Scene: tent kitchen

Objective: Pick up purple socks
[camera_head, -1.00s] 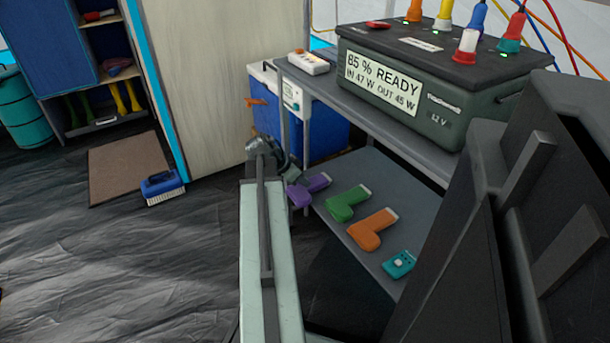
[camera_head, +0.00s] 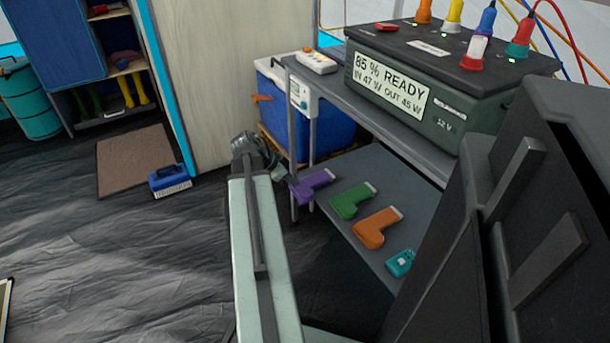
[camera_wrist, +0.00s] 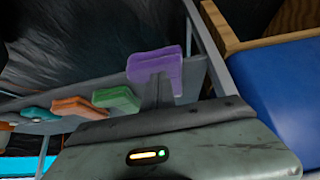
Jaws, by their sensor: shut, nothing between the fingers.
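The purple socks (camera_head: 314,184) lie at the left end of the lower shelf (camera_head: 379,172) of a grey rack, a folded L-shaped pair with a pale cuff. They also show in the wrist view, above centre (camera_wrist: 155,63). My gripper (camera_head: 280,173) is at the far end of my pale arm, just left of the socks and close to them. It is shut and empty; its fingertips are small and hard to make out. Whether it touches the socks cannot be told. In the wrist view my grey gripper body fills the bottom.
A dark power box (camera_head: 445,95) stands on the upper shelf. A blue cooler (camera_head: 332,126) is behind the rack's leg. A brush (camera_head: 170,181) lies on open floor at left.

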